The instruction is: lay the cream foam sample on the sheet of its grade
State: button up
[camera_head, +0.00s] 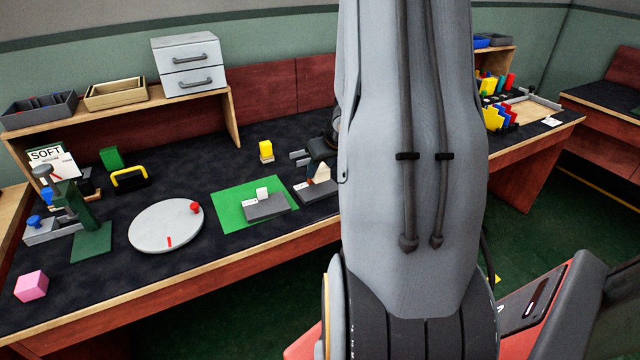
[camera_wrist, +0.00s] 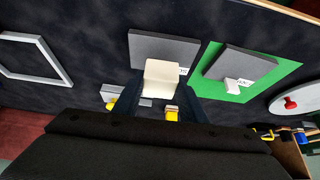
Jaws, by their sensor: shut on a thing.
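The cream foam sample (camera_wrist: 172,78) is a pale block between the two dark fingers of my gripper (camera_wrist: 160,100), which is shut on it. In the head view the sample (camera_head: 322,173) shows just left of my arm, at a grey slab (camera_head: 316,192). In the wrist view this slab (camera_wrist: 150,46) lies beyond the sample, with a small white label partly hidden by it. I cannot tell whether the sample touches the slab. A second labelled grey slab (camera_head: 268,208) lies on a green sheet (camera_head: 230,208), with a small white block (camera_head: 262,193) on it.
A round grey disc (camera_head: 160,228) with red markers lies left of the green sheet. A yellow-topped block (camera_head: 266,150) stands behind. A sign reading SOFT (camera_head: 50,160), a green press (camera_head: 90,240) and a pink cube (camera_head: 31,286) are at the left. A pale frame (camera_wrist: 28,58) shows in the wrist view.

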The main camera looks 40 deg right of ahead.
aim_at(323, 176)
jog(key=shift+f+b, duration=0.6)
jog(key=shift+f, duration=1.45)
jog(key=shift+f, duration=0.15)
jog(key=o, duration=1.1)
